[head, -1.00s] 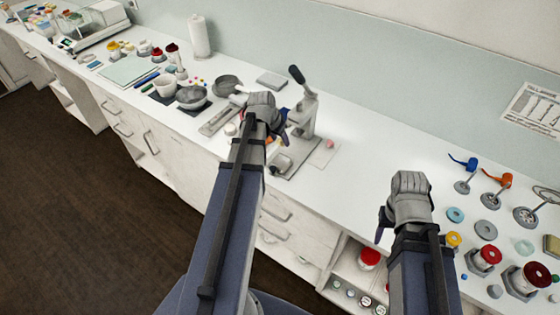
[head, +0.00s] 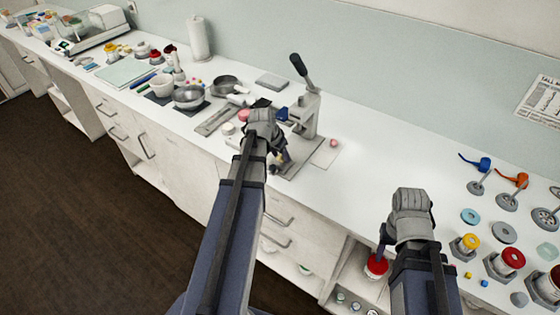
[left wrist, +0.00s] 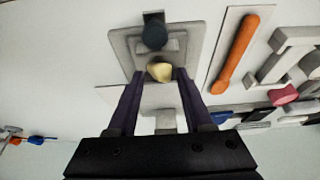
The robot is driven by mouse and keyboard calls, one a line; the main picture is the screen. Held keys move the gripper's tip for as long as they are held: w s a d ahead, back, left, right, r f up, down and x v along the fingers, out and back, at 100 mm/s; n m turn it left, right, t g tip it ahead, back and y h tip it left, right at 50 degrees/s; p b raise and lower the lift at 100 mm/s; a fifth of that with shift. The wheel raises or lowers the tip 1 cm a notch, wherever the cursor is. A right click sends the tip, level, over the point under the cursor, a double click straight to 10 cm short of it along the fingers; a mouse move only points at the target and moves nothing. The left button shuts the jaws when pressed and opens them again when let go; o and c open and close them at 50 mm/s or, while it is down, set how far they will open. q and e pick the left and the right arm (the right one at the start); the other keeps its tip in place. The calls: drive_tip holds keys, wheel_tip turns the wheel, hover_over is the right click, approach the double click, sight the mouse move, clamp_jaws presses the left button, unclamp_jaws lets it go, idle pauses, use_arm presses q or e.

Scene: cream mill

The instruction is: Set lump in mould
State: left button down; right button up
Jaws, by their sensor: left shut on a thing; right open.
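My left gripper (head: 281,158) is over the base of the grey hand press (head: 303,115) with the dark lever knob. In the left wrist view its fingers (left wrist: 160,76) are shut on a small cream lump (left wrist: 160,71). Beyond the lump is a grey plate (left wrist: 122,44) with a dark round part (left wrist: 155,34); I cannot tell whether the lump touches anything there. The mould is not clearly visible, and my left gripper hides part of the press base. My right gripper (head: 384,240) is open and empty near the counter's front edge.
A pink piece (head: 333,143) lies on a white card (head: 324,154) right of the press. An orange-handled tool (left wrist: 235,54) lies beside the press. The counter between press and jars is clear.

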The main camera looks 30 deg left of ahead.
use_arm(q)
drive_tip(key=shift+f, duration=0.25)
use_arm(e)
drive_tip(key=shift+f, duration=0.25)
use_arm(q)
drive_tip(key=shift+f, duration=0.25)
drive_tip(key=shift+c, duration=1.5)
unclamp_jaws()
use_arm(e)
drive_tip(key=shift+f, duration=0.15)
use_arm(q)
drive_tip(key=shift+r, duration=0.2)
drive_tip(key=shift+s+r+p, duration=0.15)
drive_tip(key=shift+r+p, duration=0.4)
drive_tip(key=shift+p, duration=0.1)
drive_tip(key=p+v, duration=1)
drive_tip(key=v, duration=0.1)
use_arm(e)
wheel_tip(320, 180, up, 11)
drive_tip(key=shift+r, duration=0.2)
